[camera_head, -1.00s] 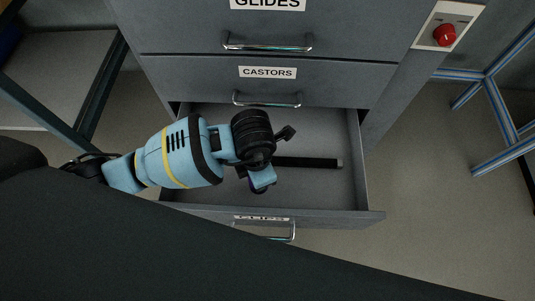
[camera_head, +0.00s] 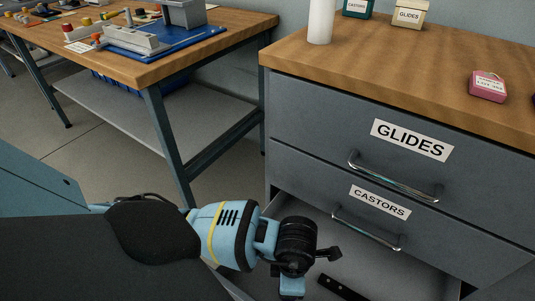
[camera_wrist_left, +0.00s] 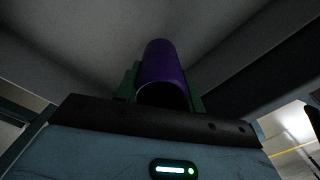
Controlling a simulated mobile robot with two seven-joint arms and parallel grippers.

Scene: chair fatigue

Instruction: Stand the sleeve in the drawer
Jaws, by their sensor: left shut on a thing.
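The sleeve (camera_wrist_left: 163,66) is a purple tube in the left wrist view, with its dark open end towards the camera. The green fingers of my left gripper (camera_wrist_left: 163,82) are shut on it, one on each side. In the head view my left gripper (camera_head: 291,287) points down into the open drawer (camera_head: 405,266), below the drawer marked CASTORS. The sleeve is hidden there by the gripper and the picture's lower edge. I cannot tell whether the sleeve touches the drawer floor. My right gripper is not in view.
The cabinet top holds a white cylinder (camera_head: 320,22) and small boxes. A workbench (camera_head: 140,60) stands at the left, with floor between.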

